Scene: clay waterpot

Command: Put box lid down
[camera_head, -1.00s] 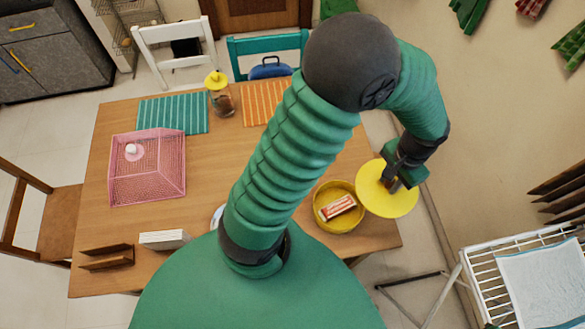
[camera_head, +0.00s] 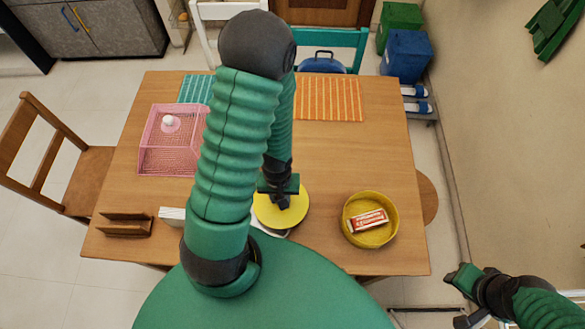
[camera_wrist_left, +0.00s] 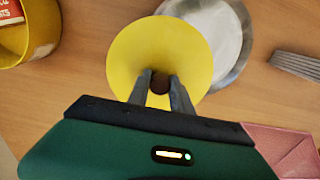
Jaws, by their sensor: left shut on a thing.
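The round yellow lid (camera_head: 268,213) is left of the yellow box in the head view. My left gripper (camera_head: 283,202) is shut on the lid's dark brown knob (camera_wrist_left: 160,83). In the wrist view the lid (camera_wrist_left: 130,55) partly covers a silver-rimmed plate (camera_wrist_left: 232,45); I cannot tell whether they touch. The round yellow box (camera_head: 393,222) is open on the table, with a red and white packet (camera_head: 368,221) inside. My right gripper (camera_head: 462,295) is off the table at the lower right; its finger opening is unclear.
The wooden table (camera_head: 335,165) is clear between lid and box. A white block-like item (camera_head: 172,215) and a wooden holder (camera_head: 124,225) are at the left front. A pink mesh cover (camera_head: 165,158) stands behind them. An orange striped mat (camera_head: 328,100) lies at the back.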

